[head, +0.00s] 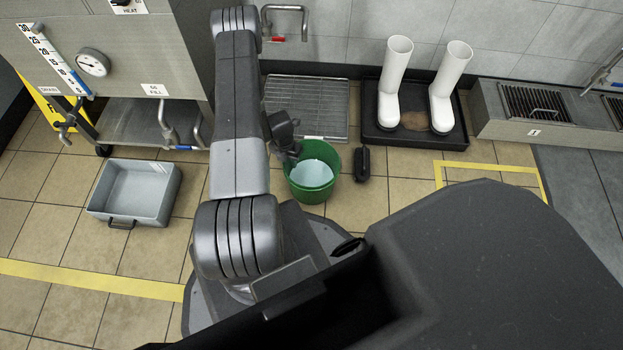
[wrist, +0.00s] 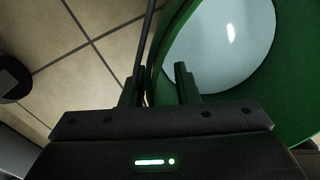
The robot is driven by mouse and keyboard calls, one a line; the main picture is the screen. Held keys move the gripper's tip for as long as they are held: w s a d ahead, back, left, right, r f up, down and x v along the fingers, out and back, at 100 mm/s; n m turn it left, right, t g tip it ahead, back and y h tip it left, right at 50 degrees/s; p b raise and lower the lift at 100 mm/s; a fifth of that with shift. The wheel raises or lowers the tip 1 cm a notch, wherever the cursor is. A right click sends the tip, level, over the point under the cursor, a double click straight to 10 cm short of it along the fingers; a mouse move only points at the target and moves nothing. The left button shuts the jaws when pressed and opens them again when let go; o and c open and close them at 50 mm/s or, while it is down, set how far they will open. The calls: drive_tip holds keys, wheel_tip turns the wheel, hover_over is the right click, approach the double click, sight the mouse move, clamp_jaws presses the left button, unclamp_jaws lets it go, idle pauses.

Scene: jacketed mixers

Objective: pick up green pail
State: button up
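The green pail (head: 322,194) stands upright on the tiled floor, with pale liquid (head: 311,173) inside. My gripper (head: 292,156) is at the pail's upper left rim in the head view, where its fingertips are hard to make out. In the wrist view the pail (wrist: 292,100) fills the upper right. My gripper's two fingers (wrist: 158,78) stand apart there, one inside the pail and one outside, with the pail's wall between them. A gap shows between the fingers. A thin dark bar, perhaps the pail's handle, runs beside the outer finger.
A grey tub (head: 136,192) sits on the floor at left, below a steel machine (head: 115,50). A black object (head: 362,164) lies just right of the pail. White boots (head: 396,70) stand in a black tray (head: 455,143) behind. A floor grate (head: 310,100) lies behind the pail.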

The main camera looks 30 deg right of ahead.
clamp_jaws()
idle(1.4)
